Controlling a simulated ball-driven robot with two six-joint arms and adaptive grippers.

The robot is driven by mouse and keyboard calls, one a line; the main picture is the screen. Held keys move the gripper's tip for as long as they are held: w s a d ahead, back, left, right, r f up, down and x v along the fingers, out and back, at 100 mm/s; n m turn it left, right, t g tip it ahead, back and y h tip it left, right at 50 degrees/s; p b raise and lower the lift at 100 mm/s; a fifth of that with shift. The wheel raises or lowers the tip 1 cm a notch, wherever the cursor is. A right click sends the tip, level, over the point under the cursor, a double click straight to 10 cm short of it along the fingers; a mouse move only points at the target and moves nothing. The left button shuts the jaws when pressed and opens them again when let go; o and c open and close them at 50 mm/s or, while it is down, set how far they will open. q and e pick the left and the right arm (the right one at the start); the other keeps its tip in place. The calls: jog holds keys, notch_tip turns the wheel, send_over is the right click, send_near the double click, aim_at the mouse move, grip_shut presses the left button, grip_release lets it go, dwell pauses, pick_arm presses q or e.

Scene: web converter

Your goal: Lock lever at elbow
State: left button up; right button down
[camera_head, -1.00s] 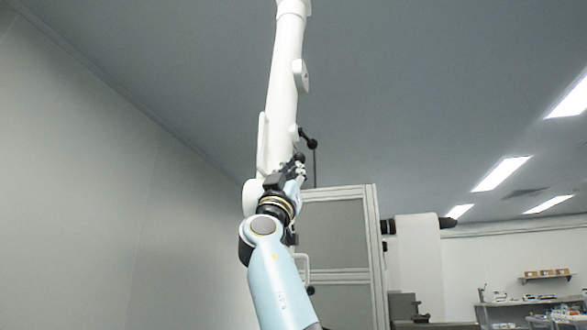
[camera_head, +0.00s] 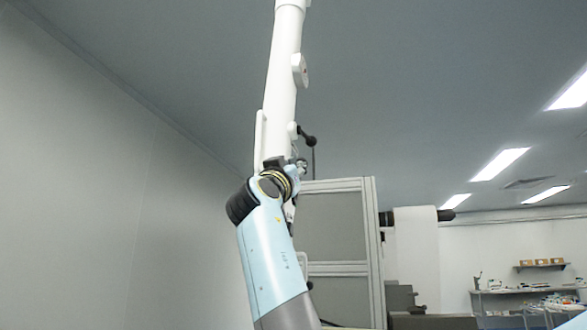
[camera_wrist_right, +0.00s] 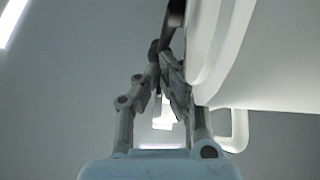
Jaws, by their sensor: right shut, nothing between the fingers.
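A tall white jointed arm (camera_head: 283,75) rises toward the ceiling. A black lever with a round knob (camera_head: 309,140) sticks out at its right side, near the elbow. My right gripper (camera_head: 300,166) is just below the lever in the head view, mostly hidden behind my own wrist. In the right wrist view my right gripper (camera_wrist_right: 163,52) is shut and empty, with its fingertips together. A dark bar (camera_wrist_right: 173,24), apparently the lever, is right at the fingertips; I cannot tell if they touch. The white arm (camera_wrist_right: 235,60) lies close to the right. My left gripper is out of view.
A grey panelled cabinet (camera_head: 336,228) stands behind the elbow. A white handle (camera_wrist_right: 238,130) shows at the right in the wrist view. A white column with a black-tipped tube (camera_head: 420,216) stands to the right. The space left of the arm is clear up to the wall.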

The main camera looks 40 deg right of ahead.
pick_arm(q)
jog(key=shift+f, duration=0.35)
pick_arm(e)
jog(key=shift+w+d, duration=0.15)
jog(key=v, duration=0.7)
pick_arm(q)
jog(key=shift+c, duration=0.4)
pick_arm(e)
jog(key=shift+f, duration=0.15)
